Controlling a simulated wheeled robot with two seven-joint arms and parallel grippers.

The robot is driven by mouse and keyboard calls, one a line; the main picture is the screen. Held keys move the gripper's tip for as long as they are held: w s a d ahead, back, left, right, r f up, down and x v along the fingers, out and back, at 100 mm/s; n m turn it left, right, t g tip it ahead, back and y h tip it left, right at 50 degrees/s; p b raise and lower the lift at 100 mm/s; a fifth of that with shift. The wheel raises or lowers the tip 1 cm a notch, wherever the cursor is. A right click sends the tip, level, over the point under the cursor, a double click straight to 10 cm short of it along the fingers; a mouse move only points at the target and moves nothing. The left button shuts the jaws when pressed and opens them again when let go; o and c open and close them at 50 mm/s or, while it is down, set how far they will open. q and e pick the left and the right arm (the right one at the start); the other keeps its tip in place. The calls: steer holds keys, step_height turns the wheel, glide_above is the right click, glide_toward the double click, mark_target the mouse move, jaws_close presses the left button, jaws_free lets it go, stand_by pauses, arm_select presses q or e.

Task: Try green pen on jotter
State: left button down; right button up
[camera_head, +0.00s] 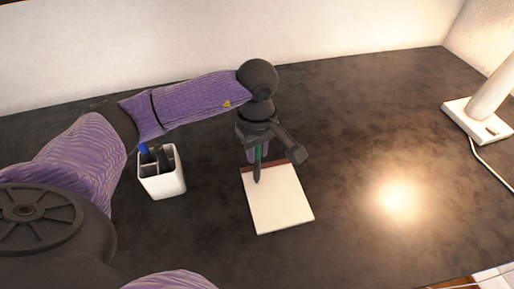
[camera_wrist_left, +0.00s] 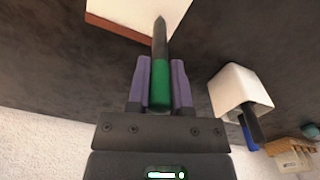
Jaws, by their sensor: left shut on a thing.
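The green pen (camera_head: 258,160) is held in my left gripper (camera_head: 258,150), tip down over the top left part of the jotter. In the left wrist view the pen (camera_wrist_left: 160,80) sits between the two purple-padded fingers of the left gripper (camera_wrist_left: 160,82), with its dark tip pointing away from them. The jotter (camera_head: 280,205) is a white pad with a reddish-brown top strip, lying flat on the dark table. It also shows at the top of the left wrist view (camera_wrist_left: 150,10). I cannot tell whether the tip touches the paper. My right gripper is not in view.
A white pen holder (camera_head: 163,183) with a blue pen (camera_head: 144,149) and dark items stands left of the jotter. A white lamp base (camera_head: 478,120) with a cable is at the far right. The dark table (camera_head: 370,150) is clear between jotter and lamp.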

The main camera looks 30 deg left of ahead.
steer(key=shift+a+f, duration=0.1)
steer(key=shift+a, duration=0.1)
arm_select(q)
steer(key=shift+w+d+f, duration=0.1)
steer(key=shift+w+d+b, duration=1.3)
steer(key=shift+w+d, duration=0.6)
steer(key=shift+w, duration=0.25)
step_height(320, 180, up, 6)
steer(key=p, duration=0.4)
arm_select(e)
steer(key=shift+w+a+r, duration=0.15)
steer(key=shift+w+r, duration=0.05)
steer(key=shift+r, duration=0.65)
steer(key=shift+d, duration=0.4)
